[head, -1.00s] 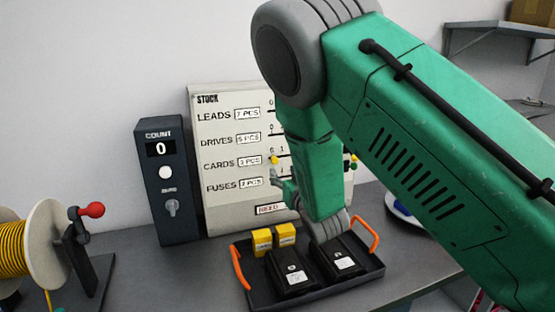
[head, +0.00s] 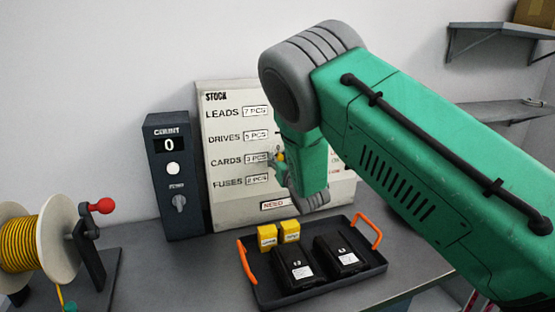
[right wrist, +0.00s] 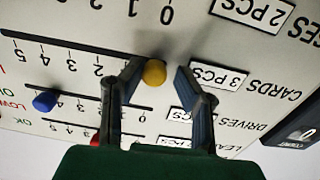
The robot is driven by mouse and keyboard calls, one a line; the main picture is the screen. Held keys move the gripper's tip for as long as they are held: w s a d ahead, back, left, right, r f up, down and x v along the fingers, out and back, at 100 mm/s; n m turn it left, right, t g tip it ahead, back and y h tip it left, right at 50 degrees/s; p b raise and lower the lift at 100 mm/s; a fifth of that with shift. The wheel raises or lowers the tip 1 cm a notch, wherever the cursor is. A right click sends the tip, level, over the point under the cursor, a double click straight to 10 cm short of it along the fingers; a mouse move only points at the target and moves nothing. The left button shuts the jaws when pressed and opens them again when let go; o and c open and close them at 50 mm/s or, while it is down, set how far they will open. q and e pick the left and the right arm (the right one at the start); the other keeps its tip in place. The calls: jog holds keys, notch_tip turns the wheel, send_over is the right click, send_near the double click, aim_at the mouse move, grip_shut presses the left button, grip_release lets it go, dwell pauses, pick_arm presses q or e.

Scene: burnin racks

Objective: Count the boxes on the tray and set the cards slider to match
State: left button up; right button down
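The white stock board (head: 222,140) stands against the wall. In the right wrist view it is upside down, and the yellow cards knob (right wrist: 154,72) sits near the low end of its line, beside the "3 PCS" label. My right gripper (right wrist: 157,85) is open, one finger on each side of the knob, with gaps visible. In the head view, my right gripper (head: 275,158) is small and partly hidden by my arm. The dark tray (head: 262,298) holds two yellow boxes (head: 267,237) (head: 290,230) and two black boxes (head: 294,270) (head: 341,255). My left gripper is out of view.
A counter unit (head: 176,215) showing 0 stands left of the board. A cable spool (head: 55,240) and a red-knobbed lever (head: 103,206) are at the left. A blue knob (right wrist: 45,102) and a partly hidden red knob (right wrist: 96,138) sit on other lines. Wall shelves (head: 500,30) are at upper right.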

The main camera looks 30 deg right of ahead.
jog(key=shift+w+a+f+y, duration=0.1)
jog(key=shift+w+a+y, duration=0.15)
jog(key=shift+a, duration=0.2)
jog(key=shift+s+d, duration=0.15)
jog(key=shift+d, duration=0.15)
jog(key=s+d+b, duration=0.1)
jog(key=d, duration=0.5)
jog(key=shift+s+d+f, duration=0.15)
jog(key=shift+s, duration=0.15)
jog(key=c, duration=1.4)
grip_release()
jog(key=shift+d, duration=0.25)
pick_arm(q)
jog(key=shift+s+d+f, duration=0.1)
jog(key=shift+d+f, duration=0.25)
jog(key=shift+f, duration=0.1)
pick_arm(e)
jog(key=v, duration=1.1)
jog(key=shift+s+d+f, duration=0.15)
jog(key=shift+s+f, duration=0.05)
jog(key=shift+s, duration=0.2)
